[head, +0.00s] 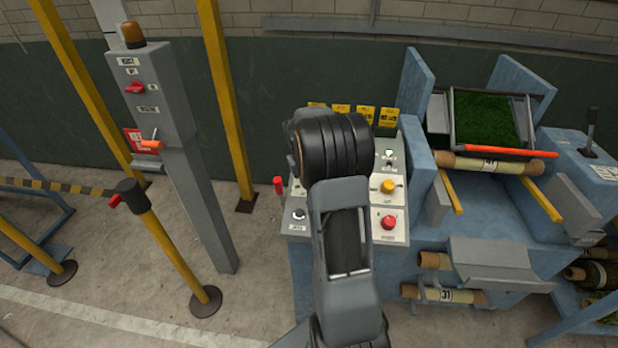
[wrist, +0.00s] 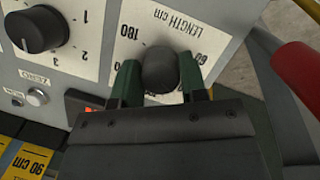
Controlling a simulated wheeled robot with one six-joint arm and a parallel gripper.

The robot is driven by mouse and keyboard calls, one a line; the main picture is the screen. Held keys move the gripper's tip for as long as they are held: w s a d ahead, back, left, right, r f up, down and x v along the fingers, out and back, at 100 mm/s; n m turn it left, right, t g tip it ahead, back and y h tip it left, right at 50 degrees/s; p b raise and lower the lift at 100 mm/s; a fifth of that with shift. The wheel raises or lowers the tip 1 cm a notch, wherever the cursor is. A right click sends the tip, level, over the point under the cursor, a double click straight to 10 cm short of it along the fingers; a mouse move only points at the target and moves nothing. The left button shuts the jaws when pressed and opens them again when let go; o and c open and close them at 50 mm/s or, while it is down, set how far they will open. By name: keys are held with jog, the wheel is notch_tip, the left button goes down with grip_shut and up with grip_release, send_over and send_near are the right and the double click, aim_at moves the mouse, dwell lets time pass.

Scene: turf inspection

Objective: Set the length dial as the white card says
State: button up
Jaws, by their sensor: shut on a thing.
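My gripper (wrist: 160,78) is shut on the dark round knob of the length dial (wrist: 160,68), with one green-lined finger on each side of it. The dial's white plate (wrist: 145,22) reads "LENGTH cm", with 180 to the knob's left and 60 to its right in the wrist view. The knob's pointer and other marks are hidden by the knob and my gripper, so I cannot tell its setting. In the head view my dark arm covers the dial and gripper. I cannot make out a readable white card.
Another black dial (wrist: 37,30) with small numbers and a silver button (wrist: 37,97) sit beside it. The panel also has a yellow knob (head: 388,186) and a red button (head: 389,222). A red-handled lever (head: 278,186) rises at the panel's left. Yellow tags (head: 365,117) stand behind.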

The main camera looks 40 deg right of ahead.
jog(key=o, duration=0.9)
jog(key=r, duration=0.4)
jog(key=a+r+b, duration=0.1)
jog(key=r, duration=0.4)
jog(key=a+r, duration=0.1)
jog(key=r, duration=0.3)
jog(key=shift+w+a+r, duration=0.15)
jog(key=shift+w+r, duration=0.15)
jog(key=shift+r, duration=0.05)
